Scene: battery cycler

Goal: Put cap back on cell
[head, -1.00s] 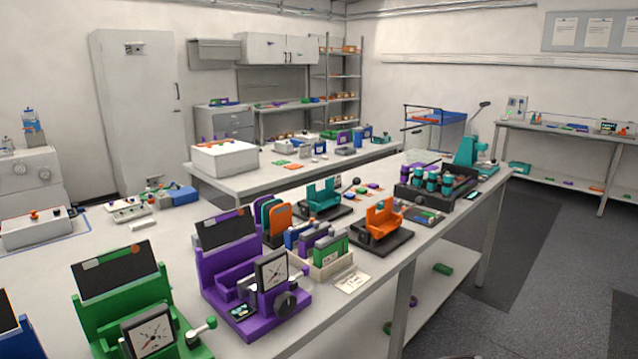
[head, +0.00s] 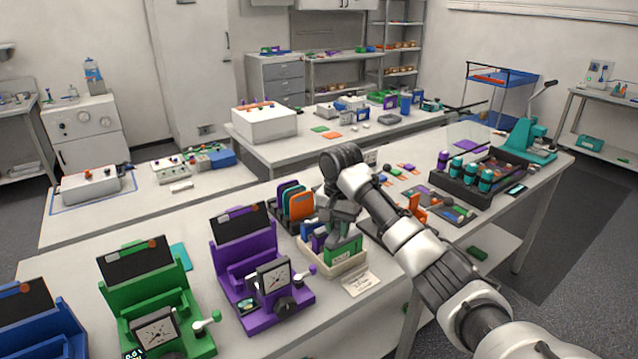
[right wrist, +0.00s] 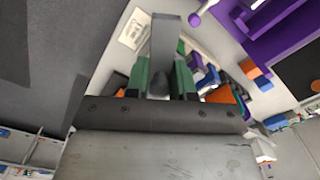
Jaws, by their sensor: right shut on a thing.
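A beige tray (head: 330,266) on the near bench holds several upright flat cells. The green cell (head: 344,253) stands at its front right. My right gripper (head: 343,226) reaches down over the tray and is shut at the top of the green cell, hiding that top edge. No separate cap is clearly seen. My left gripper is not in view.
A purple fixture (head: 247,265) with a dial and a green fixture (head: 143,290) stand left of the tray. Orange and teal slabs (head: 300,203) stand in a rack close behind. A paper card (head: 361,281) lies to the right, near the bench edge.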

